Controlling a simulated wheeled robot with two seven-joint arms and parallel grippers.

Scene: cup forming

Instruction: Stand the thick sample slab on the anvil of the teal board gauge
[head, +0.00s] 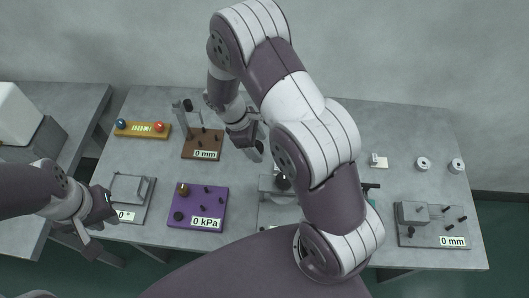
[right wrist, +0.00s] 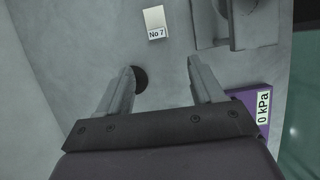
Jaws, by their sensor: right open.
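A small strip of teal (head: 373,203), probably the teal board gauge, shows past the right edge of my right arm. The arm hides most of it, and I cannot see its anvil. I cannot make out the thick sample slab in either view. My right gripper (head: 256,150) hangs over the table's middle, right of the brown "0 mm" board.
Boards on the table (head: 410,125) include brown (head: 200,151), purple (head: 200,208), grey "0 °" (head: 141,212) and grey "0 mm" (head: 415,234). A yellow bar (head: 143,131) lies at back left. Two round pieces (head: 423,163) sit at right. A "No 7" card (right wrist: 154,18) lies ahead of my right fingers.

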